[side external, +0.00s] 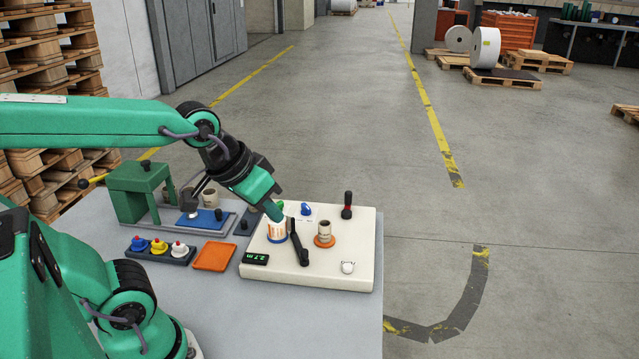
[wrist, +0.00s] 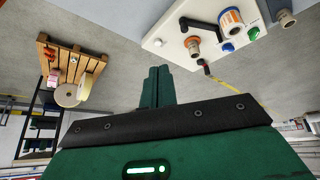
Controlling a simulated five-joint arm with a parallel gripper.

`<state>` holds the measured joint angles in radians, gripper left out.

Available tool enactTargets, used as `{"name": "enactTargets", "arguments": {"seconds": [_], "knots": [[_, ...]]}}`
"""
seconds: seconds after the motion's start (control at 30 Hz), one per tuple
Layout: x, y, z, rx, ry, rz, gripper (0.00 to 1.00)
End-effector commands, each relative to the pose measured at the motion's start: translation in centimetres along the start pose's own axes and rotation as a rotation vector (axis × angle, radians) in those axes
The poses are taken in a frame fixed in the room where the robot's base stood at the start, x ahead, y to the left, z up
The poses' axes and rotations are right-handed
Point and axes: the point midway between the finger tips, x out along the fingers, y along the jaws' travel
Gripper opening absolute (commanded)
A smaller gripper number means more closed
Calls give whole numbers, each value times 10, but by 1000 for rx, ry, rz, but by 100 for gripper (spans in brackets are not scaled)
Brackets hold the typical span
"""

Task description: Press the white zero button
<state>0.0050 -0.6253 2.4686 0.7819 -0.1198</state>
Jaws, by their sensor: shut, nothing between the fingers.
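The white button (side external: 347,267) sits at the front right corner of the cream panel (side external: 310,278). In the wrist view a small white button (wrist: 158,43) shows near the panel's corner. My gripper (side external: 274,213) is shut and empty. It points down at the back left of the panel, over or behind the label roll (side external: 277,231), well left of and behind the white button. Its two closed fingers (wrist: 158,70) show in the wrist view. The exact gap between the fingertips and the roll is not clear.
Left are an orange tray (side external: 214,256) and a dark rack (side external: 160,254) with coloured caps.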

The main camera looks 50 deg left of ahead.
Motion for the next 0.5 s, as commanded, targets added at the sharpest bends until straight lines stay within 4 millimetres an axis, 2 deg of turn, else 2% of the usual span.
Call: {"name": "enactTargets", "arguments": {"seconds": [0.5], "knots": [[66, 11, -56, -275, 53, 21, 0]]}}
